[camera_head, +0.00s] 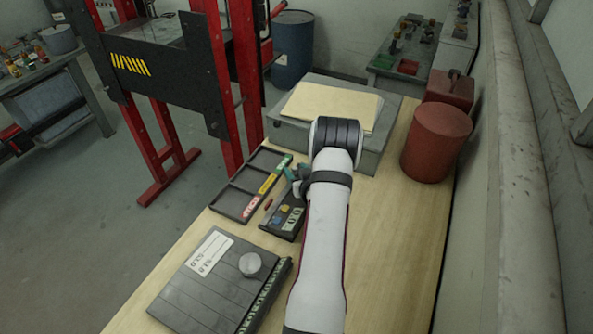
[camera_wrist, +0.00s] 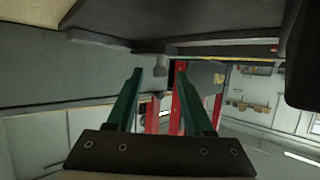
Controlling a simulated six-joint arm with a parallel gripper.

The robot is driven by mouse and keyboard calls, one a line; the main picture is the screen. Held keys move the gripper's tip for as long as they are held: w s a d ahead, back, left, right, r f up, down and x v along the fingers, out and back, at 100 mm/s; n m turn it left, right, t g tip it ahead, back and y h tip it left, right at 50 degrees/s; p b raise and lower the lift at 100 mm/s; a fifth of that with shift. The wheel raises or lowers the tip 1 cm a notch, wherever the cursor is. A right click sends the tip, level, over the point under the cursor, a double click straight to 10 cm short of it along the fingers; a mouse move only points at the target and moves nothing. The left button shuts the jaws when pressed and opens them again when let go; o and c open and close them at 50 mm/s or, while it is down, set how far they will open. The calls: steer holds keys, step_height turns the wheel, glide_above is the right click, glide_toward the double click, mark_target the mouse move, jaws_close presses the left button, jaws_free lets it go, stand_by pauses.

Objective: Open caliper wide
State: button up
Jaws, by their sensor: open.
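I cannot make out a caliper for certain in either view. My gripper (camera_wrist: 163,76) shows two green fingers in the wrist view, spread apart with nothing between them. In the head view only a bit of its teal fingers (camera_head: 291,173) shows left of my white arm, close above a small dark case (camera_head: 274,228) with blue and yellow parts. My arm hides part of that case and the table behind it.
A dark divided tray (camera_head: 233,203) with coloured labels lies left of the case. A ribbed grey box (camera_head: 194,287) with a round knob (camera_head: 250,264) is nearer. A grey plate (camera_head: 371,160) and a red-brown canister (camera_head: 436,142) stand behind. The wooden table (camera_head: 390,250) is clear at right.

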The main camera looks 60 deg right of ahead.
jaws_close()
stand_by(1.3)
